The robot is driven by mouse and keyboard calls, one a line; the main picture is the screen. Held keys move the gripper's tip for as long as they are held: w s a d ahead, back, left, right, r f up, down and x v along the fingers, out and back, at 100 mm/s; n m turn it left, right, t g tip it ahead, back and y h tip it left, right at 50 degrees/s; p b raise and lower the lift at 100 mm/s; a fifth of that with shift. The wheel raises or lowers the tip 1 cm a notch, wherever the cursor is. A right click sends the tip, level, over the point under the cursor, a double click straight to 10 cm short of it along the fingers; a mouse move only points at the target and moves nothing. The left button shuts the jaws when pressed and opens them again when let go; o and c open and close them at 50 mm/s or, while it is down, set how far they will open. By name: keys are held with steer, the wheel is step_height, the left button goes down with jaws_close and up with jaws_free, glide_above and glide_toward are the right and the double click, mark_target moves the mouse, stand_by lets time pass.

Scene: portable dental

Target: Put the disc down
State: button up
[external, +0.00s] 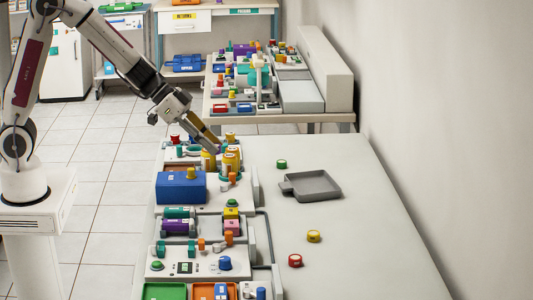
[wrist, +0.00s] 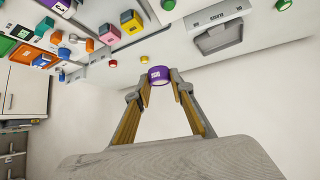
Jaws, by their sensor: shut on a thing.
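My gripper (wrist: 159,82) is shut on a purple disc (wrist: 158,74) with a white label, held between its fingertips. In the external view my gripper (external: 217,147) is over the far part of the long table, by the yellow containers, with the disc hardly visible there. A grey square tray (external: 312,197) with a handle lies on the bare tabletop, right of my gripper. It also shows in the wrist view (wrist: 220,38). A green disc (external: 281,164), a yellow disc (external: 314,237) and a red disc (external: 295,260) lie apart on the table.
Yellow containers (external: 231,160) stand close to my gripper. A blue box (external: 180,190) and several coloured parts on panels fill the table's left side. The right side of the tabletop (external: 365,215) is mostly clear, with a wall beyond. Another crowded bench stands behind.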

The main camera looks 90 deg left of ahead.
steer(key=w+a+f+n+y, duration=0.2)
steer(key=w+a, duration=0.1)
steer(key=w, duration=0.5)
steer(key=w+a+f+n+y, duration=0.2)
steer(key=w+a+f+n, duration=0.15)
steer(key=w, duration=0.35)
steer(key=n+g+y, duration=0.1)
steer(key=n+y, duration=0.2)
steer(key=n, duration=0.1)
glide_above(288, 186)
steer(key=shift+w+a+f, duration=0.1)
steer(key=shift+f, duration=0.15)
steer(key=shift+f, duration=0.1)
steer(key=shift+f, duration=3)
steer(key=shift+f, duration=0.15)
steer(key=shift+f, duration=1.75)
steer(key=shift+f, duration=0.1)
